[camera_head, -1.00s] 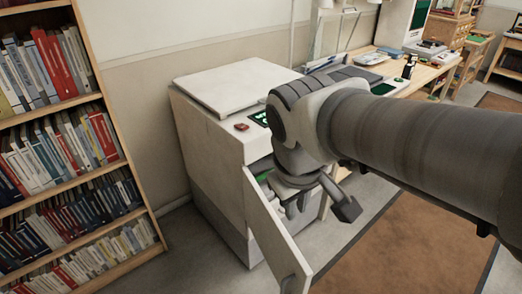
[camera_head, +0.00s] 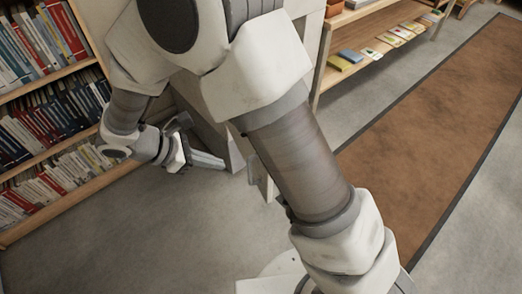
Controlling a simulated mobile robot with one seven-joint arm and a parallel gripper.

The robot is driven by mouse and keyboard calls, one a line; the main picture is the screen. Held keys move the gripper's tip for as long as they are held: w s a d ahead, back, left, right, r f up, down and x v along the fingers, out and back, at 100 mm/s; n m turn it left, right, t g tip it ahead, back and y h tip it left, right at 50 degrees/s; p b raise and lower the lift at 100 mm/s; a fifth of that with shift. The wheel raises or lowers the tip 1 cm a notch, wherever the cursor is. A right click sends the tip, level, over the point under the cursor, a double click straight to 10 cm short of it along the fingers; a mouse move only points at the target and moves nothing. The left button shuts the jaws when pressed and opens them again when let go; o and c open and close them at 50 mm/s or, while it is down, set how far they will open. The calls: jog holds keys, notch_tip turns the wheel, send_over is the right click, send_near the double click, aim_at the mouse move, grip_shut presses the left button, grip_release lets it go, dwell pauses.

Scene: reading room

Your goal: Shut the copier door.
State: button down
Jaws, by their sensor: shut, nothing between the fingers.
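My gripper (camera_head: 186,150) is low at the left, between the bookshelf and the copier. It is shut and empty. It is left of the visible door piece and apart from it.
A bookshelf (camera_head: 60,200) full of books stands close at the left. A low wooden shelf (camera_head: 350,38) with small books and cards is at the top right. A brown rug (camera_head: 430,130) lies at the right. Grey floor (camera_head: 130,240) is clear in front.

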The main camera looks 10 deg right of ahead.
jog(key=w+d+f+n+b, duration=0.1)
jog(key=d+f+b, duration=0.3)
jog(key=d+f, duration=0.5)
jog(key=shift+w+d+f, duration=0.4)
jog(key=shift+w, duration=0.45)
jog(key=shift+d, duration=0.1)
